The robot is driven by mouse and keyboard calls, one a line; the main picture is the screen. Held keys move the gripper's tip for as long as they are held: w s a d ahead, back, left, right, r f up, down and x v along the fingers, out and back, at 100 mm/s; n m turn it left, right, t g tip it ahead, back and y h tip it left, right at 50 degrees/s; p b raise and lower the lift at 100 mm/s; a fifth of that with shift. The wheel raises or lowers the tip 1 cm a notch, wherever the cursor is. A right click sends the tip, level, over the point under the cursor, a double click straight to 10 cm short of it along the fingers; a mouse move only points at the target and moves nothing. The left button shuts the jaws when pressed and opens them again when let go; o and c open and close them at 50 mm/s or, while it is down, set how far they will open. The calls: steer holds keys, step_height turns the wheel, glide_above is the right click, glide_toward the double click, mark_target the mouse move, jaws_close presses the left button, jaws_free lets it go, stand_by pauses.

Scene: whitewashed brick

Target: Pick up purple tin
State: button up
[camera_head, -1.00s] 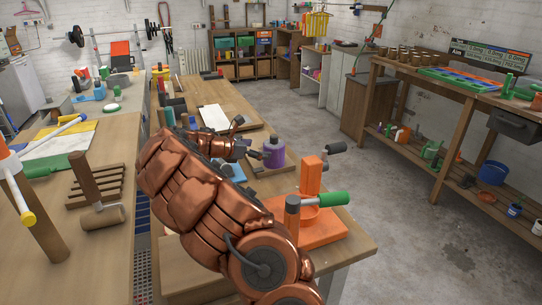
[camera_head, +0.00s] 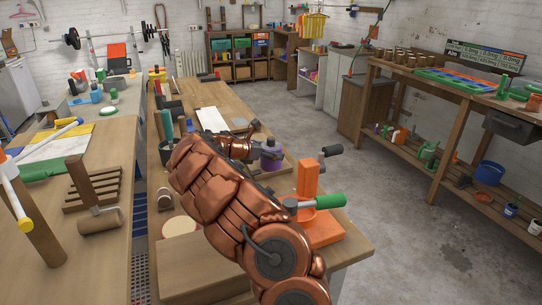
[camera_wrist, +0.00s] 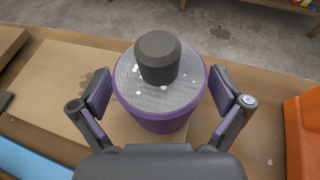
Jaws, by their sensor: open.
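The purple tin (camera_head: 271,158) has a grey top with a dark knob-like cap. It stands upright on the wooden bench, beside the orange press. In the wrist view, the purple tin (camera_wrist: 160,118) sits between the two fingers of my gripper (camera_wrist: 162,98), with a gap on each side. My gripper is open, one finger left and one right of the tin. In the head view my gripper (camera_head: 252,140) is mostly hidden by my own copper-coloured arm and is close to the tin's left side.
The orange press (camera_head: 308,190) with a green handle stands right of the tin; its orange edge (camera_wrist: 303,130) shows in the wrist view. A white sheet (camera_head: 212,120) lies farther back on the bench. The concrete floor (camera_head: 395,200) to the right is clear.

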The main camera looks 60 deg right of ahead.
mark_target(266, 144)
steer(key=c, duration=1.4)
steer(key=shift+r, duration=0.1)
steer(key=shift+r, duration=1.7)
steer(key=shift+w+f, duration=0.1)
steer(key=shift+w, duration=0.9)
steer(key=shift+w+a+r+p, duration=0.15)
steer(key=shift+w+r+p, duration=0.15)
steer(key=shift+w, duration=2)
steer(key=shift+w+a+r+p, duration=0.15)
steer(key=shift+w+r, duration=0.15)
steer(key=shift+w, duration=2)
steer(key=shift+w+a+r+p, duration=0.15)
steer(key=shift+w+r+p, duration=0.15)
steer(key=shift+w, duration=2)
